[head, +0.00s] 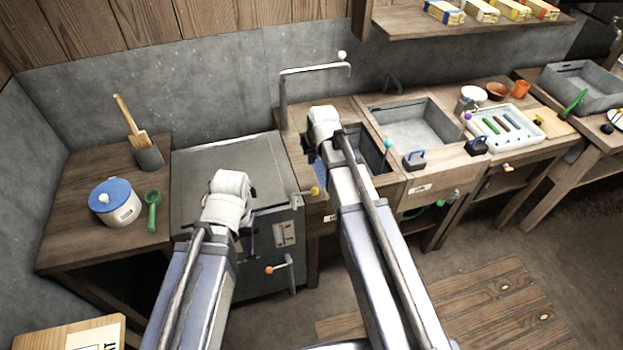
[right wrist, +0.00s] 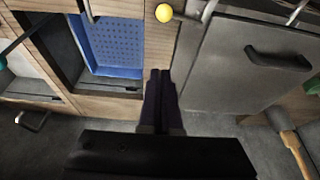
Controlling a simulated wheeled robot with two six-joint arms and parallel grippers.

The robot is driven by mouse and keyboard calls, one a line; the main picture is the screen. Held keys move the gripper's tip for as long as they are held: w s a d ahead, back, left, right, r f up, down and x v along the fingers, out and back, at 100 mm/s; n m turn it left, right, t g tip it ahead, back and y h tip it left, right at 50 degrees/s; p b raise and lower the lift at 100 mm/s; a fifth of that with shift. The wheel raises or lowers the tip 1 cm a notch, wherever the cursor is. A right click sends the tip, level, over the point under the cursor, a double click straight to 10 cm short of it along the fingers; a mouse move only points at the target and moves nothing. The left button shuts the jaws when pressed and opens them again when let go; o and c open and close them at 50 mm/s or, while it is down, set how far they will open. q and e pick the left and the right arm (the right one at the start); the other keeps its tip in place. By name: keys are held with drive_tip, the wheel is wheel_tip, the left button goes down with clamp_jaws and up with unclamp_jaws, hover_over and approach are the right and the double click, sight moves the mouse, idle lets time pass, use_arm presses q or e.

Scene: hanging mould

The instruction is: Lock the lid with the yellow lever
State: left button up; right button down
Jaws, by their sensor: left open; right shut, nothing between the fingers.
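The grey lid (head: 225,155) lies flat on top of the grey chest (head: 288,250). It also shows in the right wrist view (right wrist: 235,70), with a black handle (right wrist: 278,58). The yellow knob of the lever (head: 315,191) is at the lid's right front corner; the knob also shows in the right wrist view (right wrist: 164,12). My right gripper (right wrist: 160,72) is shut and empty, its fingertips apart from the yellow knob. My left gripper (head: 251,240) is open and empty near the chest's front; its wrist hides part of the lid's front edge.
An orange-knobbed lever (head: 270,269) sticks out of the chest front. A blue perforated basket (right wrist: 112,46) sits in the opening beside the chest. A bent pipe (head: 283,95) rises behind.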

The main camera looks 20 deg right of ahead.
drive_tip(key=b+x, duration=1)
drive_tip(key=shift+f, duration=0.45)
drive_tip(key=s, duration=0.3)
drive_tip(key=shift+s+d+r, duration=0.1)
drive_tip(key=shift+s, duration=0.45)
